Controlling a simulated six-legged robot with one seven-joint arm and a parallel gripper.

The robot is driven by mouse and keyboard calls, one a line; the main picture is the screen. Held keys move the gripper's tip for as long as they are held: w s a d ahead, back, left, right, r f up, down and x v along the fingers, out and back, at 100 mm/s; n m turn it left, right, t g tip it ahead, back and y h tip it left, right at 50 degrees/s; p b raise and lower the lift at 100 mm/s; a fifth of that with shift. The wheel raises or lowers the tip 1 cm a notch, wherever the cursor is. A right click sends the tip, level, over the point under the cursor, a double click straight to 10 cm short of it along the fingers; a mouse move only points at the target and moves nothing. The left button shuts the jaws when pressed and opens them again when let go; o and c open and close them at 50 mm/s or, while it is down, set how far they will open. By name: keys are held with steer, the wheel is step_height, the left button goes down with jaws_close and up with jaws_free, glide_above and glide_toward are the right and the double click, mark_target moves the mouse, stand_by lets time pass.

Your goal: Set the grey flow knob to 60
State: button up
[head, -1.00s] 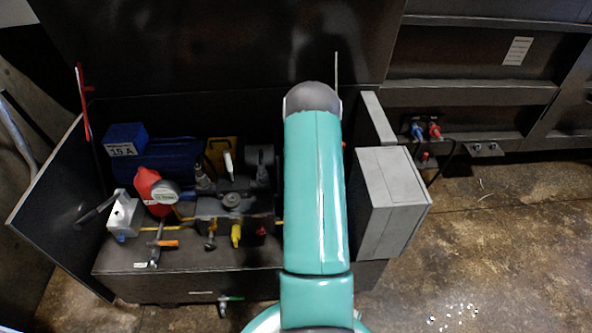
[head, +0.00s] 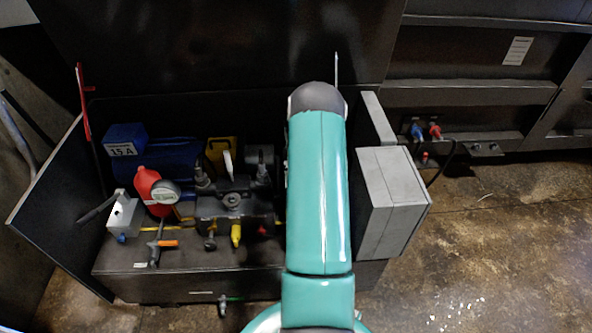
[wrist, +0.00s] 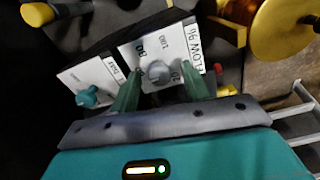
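The grey flow knob (wrist: 157,73) shows in the wrist view on a white dial plate (wrist: 145,52) with numbers around it. My gripper (wrist: 161,80) is open, with one green finger on each side of the grey knob. Gaps show between the fingers and the knob, so I cannot see contact. The knob's exact pointer setting is too small to tell. In the head view my arm hides the gripper and the knob.
A teal knob (wrist: 90,97) on a second white plate sits just left of the flow dial. Yellow round parts (wrist: 285,28) stand at the upper right. In the head view, a grey box (head: 392,205) stands right of my arm, and valves and a red bottle (head: 150,188) stand left.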

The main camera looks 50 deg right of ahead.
step_height(320, 180, up, 14)
stand_by(0.7)
steer(key=shift+f, duration=0.1)
stand_by(0.5)
